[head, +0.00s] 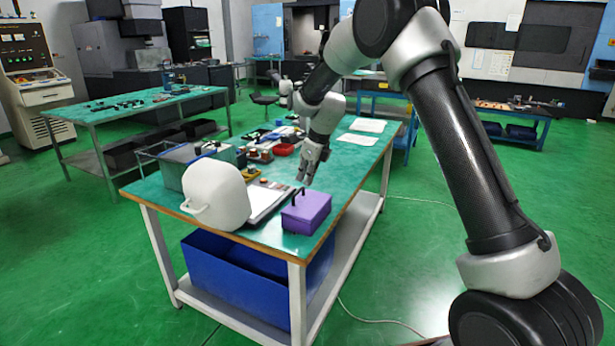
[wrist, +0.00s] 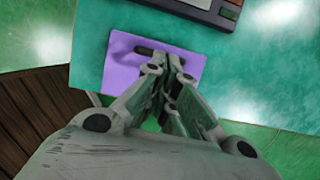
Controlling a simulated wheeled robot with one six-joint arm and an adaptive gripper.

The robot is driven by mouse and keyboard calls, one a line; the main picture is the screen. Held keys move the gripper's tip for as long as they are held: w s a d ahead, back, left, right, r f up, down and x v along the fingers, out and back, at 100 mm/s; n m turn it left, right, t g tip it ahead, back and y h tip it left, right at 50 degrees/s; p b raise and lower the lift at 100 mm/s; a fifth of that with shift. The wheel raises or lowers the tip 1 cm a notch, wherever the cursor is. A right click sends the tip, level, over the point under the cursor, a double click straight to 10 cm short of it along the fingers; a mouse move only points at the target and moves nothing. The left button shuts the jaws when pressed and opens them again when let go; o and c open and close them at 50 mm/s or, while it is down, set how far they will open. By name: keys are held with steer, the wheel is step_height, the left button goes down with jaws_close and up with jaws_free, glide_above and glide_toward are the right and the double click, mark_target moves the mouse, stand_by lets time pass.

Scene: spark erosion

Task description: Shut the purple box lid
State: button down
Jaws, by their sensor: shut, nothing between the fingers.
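The purple box (head: 308,214) stands near the front right corner of the green workbench. Its lid (head: 314,203) looks flat and down on the box, with a black handle (head: 297,195) on top.
A white jug (head: 215,195) stands left of the box on the green workbench (head: 262,238). A grey bin (head: 172,172), a red tray (head: 283,149) and small parts lie farther back. White papers (head: 357,139) lie at the far right. A blue crate (head: 232,280) sits on the lower shelf.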

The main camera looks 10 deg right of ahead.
steer(key=shift+w+a+f, duration=0.4)
steer(key=shift+a+f, duration=0.15)
steer(key=shift+a, duration=0.05)
steer(key=shift+w+a+f, duration=0.4)
steer(key=shift+a+f, duration=0.1)
steer(key=shift+a, duration=0.05)
steer(key=shift+r, duration=0.1)
